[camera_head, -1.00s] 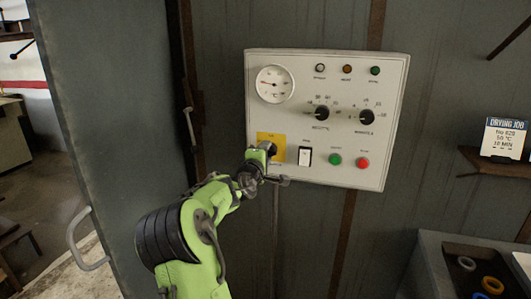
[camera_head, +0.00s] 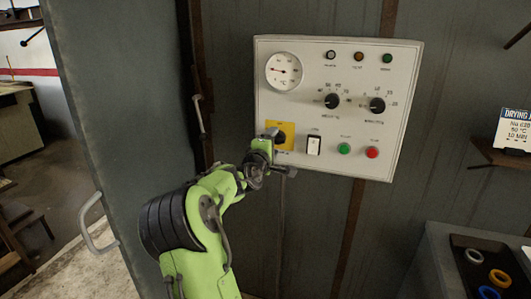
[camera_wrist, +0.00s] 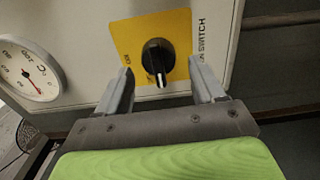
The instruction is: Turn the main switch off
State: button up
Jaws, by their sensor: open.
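The main switch is a black rotary knob (camera_wrist: 158,58) on a yellow plate (camera_wrist: 180,24), lettered "SWITCH" along its edge in the wrist view. A pale line on the knob points toward my gripper in that view. The yellow plate (camera_head: 288,130) shows at the lower left of the white control panel (camera_head: 340,60) in the head view, partly covered by my gripper (camera_head: 276,142). My gripper (camera_wrist: 160,84) is open, one finger on each side of the knob. No contact between fingers and knob is visible.
A sign (camera_head: 514,130) stands on a shelf at right. A tray (camera_head: 460,242) of coloured rings is lower right.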

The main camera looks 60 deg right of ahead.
jog(key=s+a, duration=0.2)
jog(key=a, duration=1.2)
jog(key=shift+s+b, duration=0.15)
jog(key=shift+b, duration=0.2)
jog(key=shift+a, duration=0.1)
